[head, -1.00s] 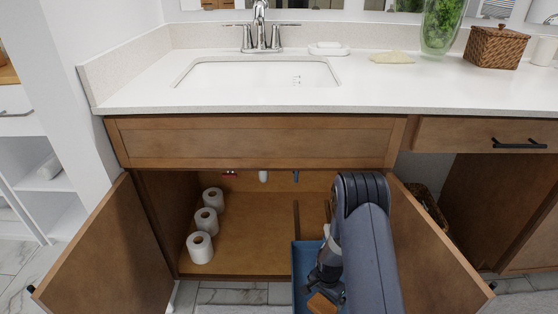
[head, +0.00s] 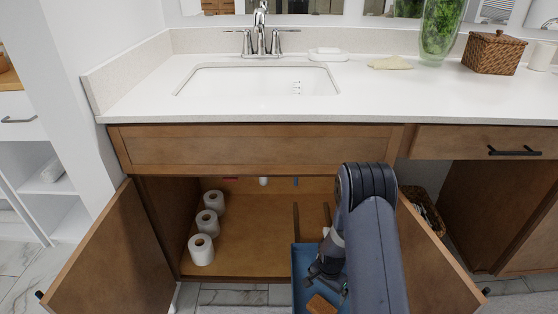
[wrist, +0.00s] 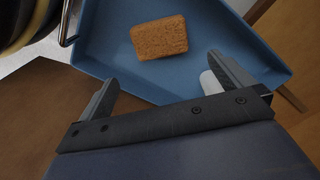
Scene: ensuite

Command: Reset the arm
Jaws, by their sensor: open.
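My gripper (head: 328,286) is in front of the open cabinet under the sink, over a blue bin (head: 298,262). In the wrist view my gripper (wrist: 165,85) has its two fingers wide apart with nothing between them. A brown sponge-like block (wrist: 159,38) lies in the blue bin (wrist: 112,62), beyond the fingertips and apart from them. The block also shows in the head view (head: 320,304), partly cut off by the bottom edge. My arm hides part of the bin and the cabinet's right side.
Cabinet doors stand open at left (head: 112,262) and right (head: 432,262), the right one close to my arm. Several white paper rolls (head: 201,250) stand inside at left. The countertop (head: 400,98) above carries a soap dish (head: 328,54), wicker box (head: 493,50) and plant vase (head: 439,35).

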